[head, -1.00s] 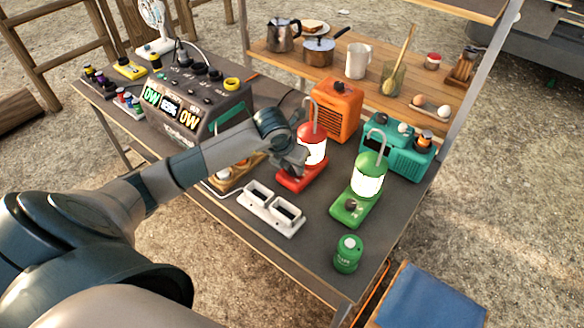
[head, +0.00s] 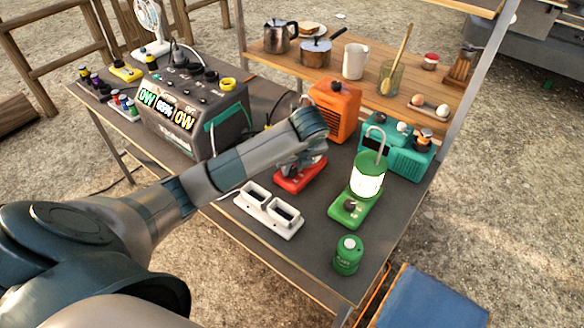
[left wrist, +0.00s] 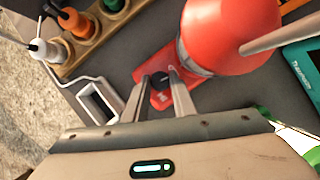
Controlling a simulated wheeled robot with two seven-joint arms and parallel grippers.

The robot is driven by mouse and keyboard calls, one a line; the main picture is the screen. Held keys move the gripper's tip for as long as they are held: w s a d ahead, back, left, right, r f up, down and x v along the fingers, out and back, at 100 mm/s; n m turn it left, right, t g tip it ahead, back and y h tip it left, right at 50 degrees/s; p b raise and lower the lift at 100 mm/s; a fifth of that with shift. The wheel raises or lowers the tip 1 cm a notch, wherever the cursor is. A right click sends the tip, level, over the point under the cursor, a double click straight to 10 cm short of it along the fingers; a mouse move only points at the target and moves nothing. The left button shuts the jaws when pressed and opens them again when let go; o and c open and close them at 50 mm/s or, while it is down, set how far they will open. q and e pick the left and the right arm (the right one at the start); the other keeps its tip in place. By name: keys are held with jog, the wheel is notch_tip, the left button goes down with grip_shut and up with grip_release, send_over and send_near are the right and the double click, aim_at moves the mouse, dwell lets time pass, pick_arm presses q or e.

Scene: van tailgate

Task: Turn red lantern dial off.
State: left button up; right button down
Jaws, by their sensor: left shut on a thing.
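The red lantern (head: 301,181) stands on the dark table, mostly hidden behind my left arm in the head view; only its red base shows clearly. In the left wrist view, its rounded red top (left wrist: 232,38) fills the upper right. My left gripper (head: 297,166) is at the front of this lantern, above its base. In the left wrist view, the gripper's fingers (left wrist: 165,82) are shut on the small black dial (left wrist: 159,79) on the base. The small strip of glass seen below the red top looks grey, without a glow. My right gripper is not in view.
A lit green lantern (head: 367,175) stands to the right, with a green canister (head: 348,254) in front. A white two-slot holder (head: 268,211) is close in front. An orange heater (head: 335,108), a teal box (head: 408,158) and a power station (head: 198,115) stand around.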

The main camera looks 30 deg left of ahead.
pick_arm(q)
jog(key=shift+n, duration=0.6)
jog(key=o, duration=1)
jog(key=shift+r, duration=0.1)
